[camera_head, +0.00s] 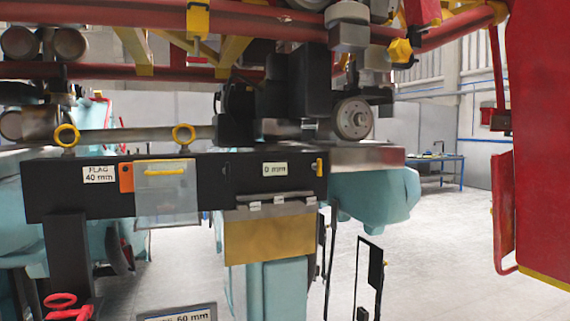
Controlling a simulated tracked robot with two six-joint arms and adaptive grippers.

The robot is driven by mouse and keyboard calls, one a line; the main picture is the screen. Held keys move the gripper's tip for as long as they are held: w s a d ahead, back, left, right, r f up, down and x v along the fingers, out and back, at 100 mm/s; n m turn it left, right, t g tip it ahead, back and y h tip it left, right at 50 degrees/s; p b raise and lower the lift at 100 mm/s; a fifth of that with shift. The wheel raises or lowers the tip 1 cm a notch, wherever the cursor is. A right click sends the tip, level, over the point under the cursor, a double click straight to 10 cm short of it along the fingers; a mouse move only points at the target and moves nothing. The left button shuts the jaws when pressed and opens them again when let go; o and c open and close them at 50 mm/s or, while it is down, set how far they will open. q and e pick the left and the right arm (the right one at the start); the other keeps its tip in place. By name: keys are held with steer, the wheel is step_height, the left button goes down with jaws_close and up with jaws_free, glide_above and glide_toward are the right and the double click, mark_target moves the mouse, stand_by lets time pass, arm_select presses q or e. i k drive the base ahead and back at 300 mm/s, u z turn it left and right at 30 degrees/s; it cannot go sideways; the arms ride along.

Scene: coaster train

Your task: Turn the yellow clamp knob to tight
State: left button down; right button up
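Several yellow parts are in view, and I cannot tell for sure which is the clamp knob. A faceted yellow knob (400,50) sits at the upper right, beside grey blocks under the red tube. Two yellow rings stand above the black bar, a left ring (66,135) and a right ring (184,134). No mark shows whether any of them is loose or tight. I make out neither gripper for certain; dark blocks (300,80) crowd the middle under the red tubes.
The black bar (60,192) carries labels "FLAG 40 mm" and "0 mm" and a clear flap (166,195). A wheel (352,118) stands at its right end. Red tubes (120,70) cross above. A red panel (540,130) blocks the right edge. Open floor (440,260) lies lower right.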

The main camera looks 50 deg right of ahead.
mark_target(318, 166)
steer(key=z, duration=0.25)
steer(key=i, duration=0.9)
steer(key=z, duration=0.75)
